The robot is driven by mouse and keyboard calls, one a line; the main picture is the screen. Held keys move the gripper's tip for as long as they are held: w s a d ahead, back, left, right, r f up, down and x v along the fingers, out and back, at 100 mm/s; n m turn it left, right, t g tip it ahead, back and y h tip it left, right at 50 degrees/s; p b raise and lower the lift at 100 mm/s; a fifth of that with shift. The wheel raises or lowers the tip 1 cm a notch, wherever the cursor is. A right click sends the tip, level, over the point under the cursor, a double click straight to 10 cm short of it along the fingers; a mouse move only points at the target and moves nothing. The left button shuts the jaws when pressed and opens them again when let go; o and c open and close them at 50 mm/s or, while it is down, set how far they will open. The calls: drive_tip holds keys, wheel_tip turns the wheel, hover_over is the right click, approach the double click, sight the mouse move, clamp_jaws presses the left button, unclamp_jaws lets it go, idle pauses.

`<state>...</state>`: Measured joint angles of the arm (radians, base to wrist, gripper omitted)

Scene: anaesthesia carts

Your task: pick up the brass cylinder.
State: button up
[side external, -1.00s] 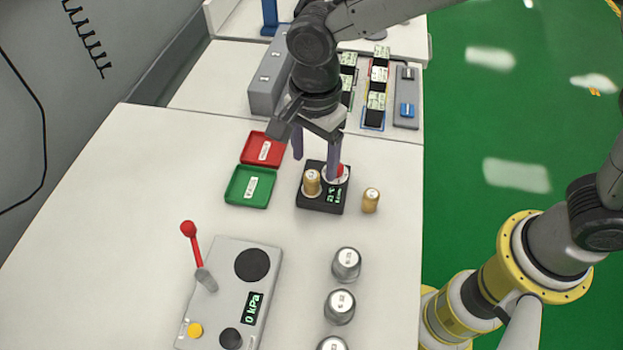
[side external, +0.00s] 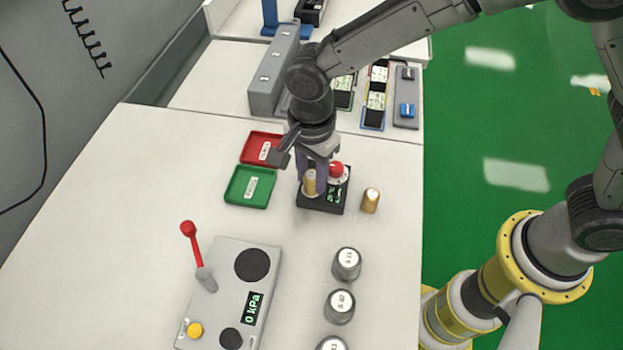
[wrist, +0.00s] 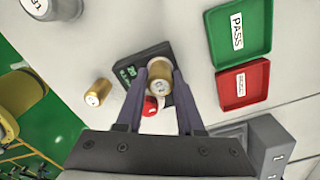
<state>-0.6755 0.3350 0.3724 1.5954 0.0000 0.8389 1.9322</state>
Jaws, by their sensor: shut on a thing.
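A brass cylinder (side external: 309,184) with a pale label on top stands upright at the black device (side external: 322,208) with a green display. My gripper (side external: 311,173) is over the device, its fingers pointing down, shut on this cylinder. In the wrist view my gripper (wrist: 161,72) has one finger on each side of the brass cylinder (wrist: 160,84). I cannot tell whether its base touches the device. A second brass cylinder (side external: 370,201) stands on the table just right of the device; it also shows in the wrist view (wrist: 97,93).
A red knob (side external: 336,169) on the device is close beside my fingers. Red (side external: 251,151) and green (side external: 236,196) trays lie to the left. Several grey cylinders (side external: 346,264) and a lever panel (side external: 225,318) are in front. A grey block (side external: 273,82) stands behind.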

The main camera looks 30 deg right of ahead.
clamp_jaws()
drive_tip(key=shift+r, duration=0.1)
